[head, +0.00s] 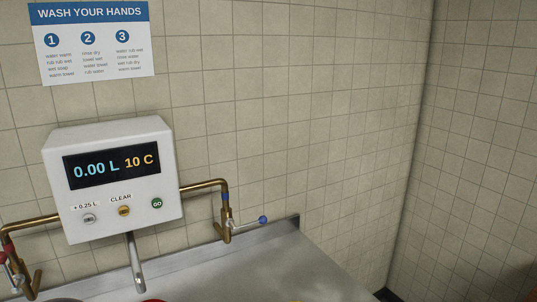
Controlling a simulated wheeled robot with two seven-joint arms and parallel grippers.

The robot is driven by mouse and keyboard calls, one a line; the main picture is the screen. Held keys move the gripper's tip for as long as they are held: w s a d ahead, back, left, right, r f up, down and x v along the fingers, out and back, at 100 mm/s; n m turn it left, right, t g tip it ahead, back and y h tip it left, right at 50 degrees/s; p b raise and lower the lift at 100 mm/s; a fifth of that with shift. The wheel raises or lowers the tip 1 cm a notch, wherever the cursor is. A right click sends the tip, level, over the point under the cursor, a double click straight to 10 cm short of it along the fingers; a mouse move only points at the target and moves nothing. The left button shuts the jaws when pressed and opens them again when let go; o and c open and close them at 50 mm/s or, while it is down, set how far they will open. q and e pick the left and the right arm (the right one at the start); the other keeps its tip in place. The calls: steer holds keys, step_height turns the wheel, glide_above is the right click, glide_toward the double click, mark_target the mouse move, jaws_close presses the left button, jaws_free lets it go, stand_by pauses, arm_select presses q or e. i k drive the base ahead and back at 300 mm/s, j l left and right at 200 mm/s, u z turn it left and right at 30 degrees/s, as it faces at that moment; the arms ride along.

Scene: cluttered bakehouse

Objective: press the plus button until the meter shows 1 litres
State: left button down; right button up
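The white water meter (115,215) is on the tiled wall at the left of the head view. Its dark display (111,165) reads 0.00 L in blue and 10 C in orange. The plus button (89,218), grey and round, sits at the lower left under the label "+ 0.25 L". A yellow clear button (124,211) is in the middle, under "CLEAR". A green GO button (157,203) is at the right. Neither of my grippers is in view.
A metal spout (135,262) hangs below the meter over a steel counter (250,262). Brass pipes run to a blue-handled valve (262,220) at right and a red-handled valve (7,257) at left. Something red shows at the bottom edge. A handwashing sign (92,78) hangs above.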

mark_target(88, 219)
steer(key=u, duration=1.25)
